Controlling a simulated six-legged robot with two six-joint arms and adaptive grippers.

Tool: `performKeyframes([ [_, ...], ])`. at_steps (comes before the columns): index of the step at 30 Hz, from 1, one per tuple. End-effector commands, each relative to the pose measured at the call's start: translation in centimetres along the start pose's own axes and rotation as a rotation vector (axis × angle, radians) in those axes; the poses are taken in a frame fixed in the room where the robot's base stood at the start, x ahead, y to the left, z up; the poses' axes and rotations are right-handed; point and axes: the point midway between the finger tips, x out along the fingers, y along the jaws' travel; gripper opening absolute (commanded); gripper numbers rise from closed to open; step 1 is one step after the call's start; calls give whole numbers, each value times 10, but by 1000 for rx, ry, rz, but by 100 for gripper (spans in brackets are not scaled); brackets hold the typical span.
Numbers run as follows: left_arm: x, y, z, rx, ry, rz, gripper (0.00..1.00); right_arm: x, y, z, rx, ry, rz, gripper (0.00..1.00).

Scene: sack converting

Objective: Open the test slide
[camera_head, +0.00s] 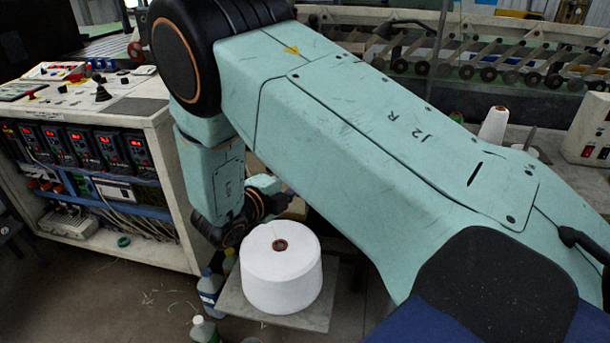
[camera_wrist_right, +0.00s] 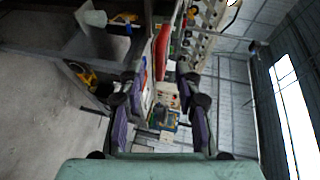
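I cannot pick out a test slide in either view. My right arm crosses the head view from the lower right to the upper left and then bends down. Its gripper is mostly hidden behind the arm there. In the right wrist view my right gripper (camera_wrist_right: 158,122) shows two purple fingers wide apart with nothing held between them. Beyond the fingers, at a distance, is a small pale box with coloured parts (camera_wrist_right: 167,98), too small to make out. My left gripper is in neither view.
A white control cabinet (camera_head: 130,118) with red-lit displays stands at left. A large white yarn cone (camera_head: 281,270) sits on a small grey platform (camera_head: 316,316) below my right wrist. Bottles (camera_head: 209,288) stand beside it. Rollered machinery (camera_head: 490,62) runs along the back. Floor is open at lower left.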

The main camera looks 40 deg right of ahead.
Motion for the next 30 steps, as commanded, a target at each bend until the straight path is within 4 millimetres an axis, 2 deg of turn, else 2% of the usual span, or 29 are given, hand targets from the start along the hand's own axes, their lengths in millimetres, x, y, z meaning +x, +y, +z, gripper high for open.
performKeyframes([
  [3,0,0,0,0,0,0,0,-17,0,1,0,-3,-2,34],
  [9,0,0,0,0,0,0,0,-30,0,0,0,-1,-1,34],
  [26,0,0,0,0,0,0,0,-32,0,0,1,0,0,34],
  [30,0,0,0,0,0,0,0,-32,1,0,-48,-3,6,34],
])
